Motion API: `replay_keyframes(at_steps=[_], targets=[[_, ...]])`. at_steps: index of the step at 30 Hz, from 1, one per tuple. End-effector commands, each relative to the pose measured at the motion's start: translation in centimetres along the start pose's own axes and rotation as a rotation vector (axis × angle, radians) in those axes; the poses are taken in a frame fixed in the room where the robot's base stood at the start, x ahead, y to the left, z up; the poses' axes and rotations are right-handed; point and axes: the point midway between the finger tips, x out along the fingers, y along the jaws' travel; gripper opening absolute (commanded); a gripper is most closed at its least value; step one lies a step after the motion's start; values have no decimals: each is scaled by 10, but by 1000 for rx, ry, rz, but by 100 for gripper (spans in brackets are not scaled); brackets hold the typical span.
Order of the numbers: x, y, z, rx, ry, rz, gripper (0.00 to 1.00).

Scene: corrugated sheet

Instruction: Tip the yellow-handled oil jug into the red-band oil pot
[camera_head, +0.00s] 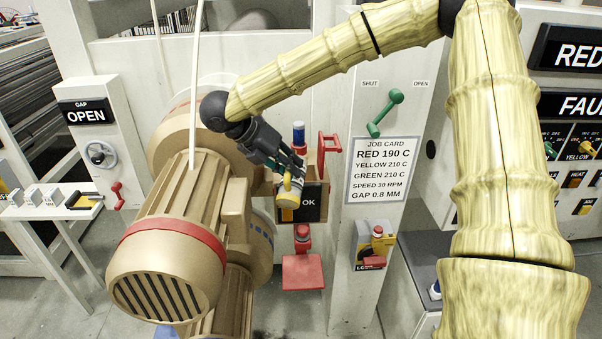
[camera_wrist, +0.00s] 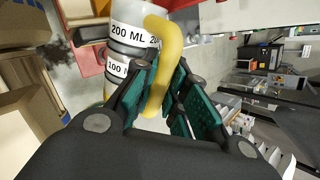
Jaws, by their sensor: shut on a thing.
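The oil jug (camera_head: 288,196) is small and pale with a yellow handle, and looks slightly tilted in the head view. In the wrist view the jug (camera_wrist: 124,58) has 200 ML and 100 ML labels, and its curved yellow handle (camera_wrist: 163,62) lies between the fingers. My gripper (camera_head: 290,171) is shut on the handle; its green-padded fingers also show in the wrist view (camera_wrist: 168,88). The jug hangs in front of the box marked OK. A small red-topped pot (camera_head: 302,233), likely the red-band oil pot, stands below and slightly right of the jug. Its opening and the jug's contents cannot be made out.
A big tan motor (camera_head: 170,250) with a red ring stands close left of my gripper. A red lever (camera_head: 329,143) and a blue-and-red bottle (camera_head: 298,135) are near the jug. The job-card post (camera_head: 352,270) stands to the right, bearing a yellow-and-red fitting (camera_head: 378,240).

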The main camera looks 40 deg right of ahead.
Motion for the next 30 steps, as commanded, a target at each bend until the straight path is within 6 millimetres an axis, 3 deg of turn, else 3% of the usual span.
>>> replay_keyframes(at_steps=[30], targets=[[-2, -2, 17, -74, 110, 1, 0]])
